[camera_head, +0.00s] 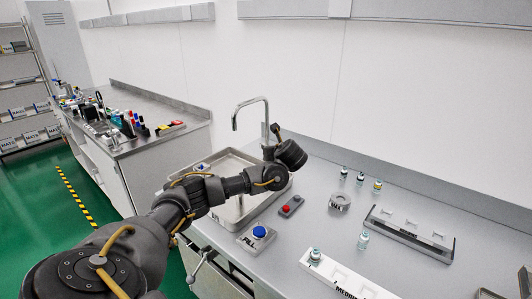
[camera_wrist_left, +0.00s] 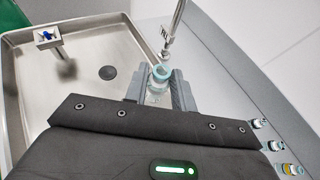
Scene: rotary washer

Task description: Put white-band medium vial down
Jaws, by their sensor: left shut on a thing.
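My left gripper (camera_wrist_left: 160,96) is shut on a small clear vial (camera_wrist_left: 158,88) with a pale teal rim, seen from above between the two grey fingers. A white band on it cannot be made out. My right gripper is not in view.
A clear vial (camera_head: 363,240) stands between the medium rack and a second rack (camera_head: 410,235). Three small vials (camera_head: 360,178) stand near the wall, behind a grey round MIX device (camera_head: 340,202). A blue FILL button (camera_head: 259,232) and a red button (camera_head: 286,208) sit right of the sink.

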